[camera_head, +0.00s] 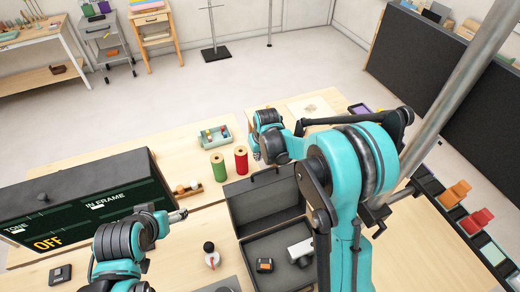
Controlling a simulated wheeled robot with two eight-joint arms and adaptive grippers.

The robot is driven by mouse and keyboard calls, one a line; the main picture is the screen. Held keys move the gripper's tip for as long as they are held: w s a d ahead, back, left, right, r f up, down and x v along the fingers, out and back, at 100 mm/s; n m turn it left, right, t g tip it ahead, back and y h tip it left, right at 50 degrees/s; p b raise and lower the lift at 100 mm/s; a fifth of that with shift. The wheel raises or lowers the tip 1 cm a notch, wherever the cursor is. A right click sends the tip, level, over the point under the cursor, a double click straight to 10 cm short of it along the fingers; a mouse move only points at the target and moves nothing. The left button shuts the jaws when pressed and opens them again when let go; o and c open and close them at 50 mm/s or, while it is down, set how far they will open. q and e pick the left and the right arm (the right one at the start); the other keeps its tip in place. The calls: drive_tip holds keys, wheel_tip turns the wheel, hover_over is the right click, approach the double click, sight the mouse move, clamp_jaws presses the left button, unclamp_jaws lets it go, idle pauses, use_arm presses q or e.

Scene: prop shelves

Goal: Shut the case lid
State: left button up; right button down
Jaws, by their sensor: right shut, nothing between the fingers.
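The dark grey case (245,252) stands on the wooden table at the lower middle, its lid (262,203) raised upright at the back. A white device and a small black-and-orange box lie in the case. My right arm crosses in front of the case's right side and hides part of it. My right gripper (257,154) is small and partly hidden behind its wrist; it is shut and empty, seen just beyond the lid's top edge. My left gripper (180,214) is left of the case, near the dark sign box; its finger opening is unclear.
A green spool (219,168) and a red spool (241,160) stand behind the lid, with a teal tray (216,137) farther back. A sign box (90,205) is at left. A metal pole (455,85) slants down at right, beside a tray of coloured pieces.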

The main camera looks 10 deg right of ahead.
drive_tip(key=shift+s+d+f+p, duration=0.1)
drive_tip(key=shift+s+d+p, duration=0.15)
drive_tip(key=shift+s, duration=0.75)
drive_tip(key=shift+s+d+p, duration=0.1)
drive_tip(key=shift+s+p, duration=0.15)
drive_tip(key=shift+s, duration=0.7)
drive_tip(key=shift+s, duration=0.15)
